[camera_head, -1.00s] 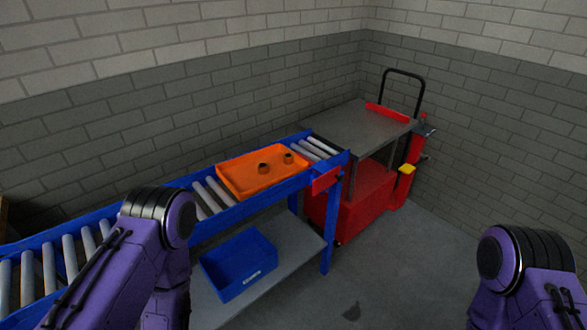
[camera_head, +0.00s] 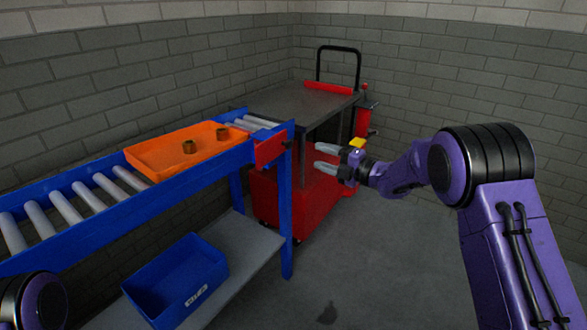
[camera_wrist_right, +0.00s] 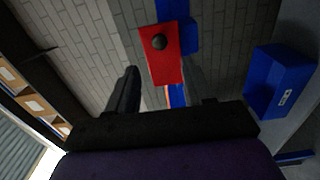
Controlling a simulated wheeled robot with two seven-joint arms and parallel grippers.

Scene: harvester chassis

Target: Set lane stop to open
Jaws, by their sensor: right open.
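The lane stop looks to be the red plate (camera_head: 269,150) on the blue side rail at the right end of the roller conveyor (camera_head: 88,198). In the right wrist view the red plate (camera_wrist_right: 167,66) is ahead and carries a dark round knob (camera_wrist_right: 159,42). My right gripper (camera_head: 321,156) is open and empty, to the right of the plate and apart from it, with its fingers pointing left. Its dark fingers also show in the wrist view (camera_wrist_right: 160,92). My left gripper is out of view; only part of that arm shows at the lower left.
An orange tray (camera_head: 160,164) with two small brown parts sits on the rollers. A blue bin (camera_head: 165,290) stands on the lower shelf (camera_head: 240,250). A red cart (camera_head: 285,196) with a grey top (camera_head: 300,104) stands at the conveyor's end. The floor at right is bare.

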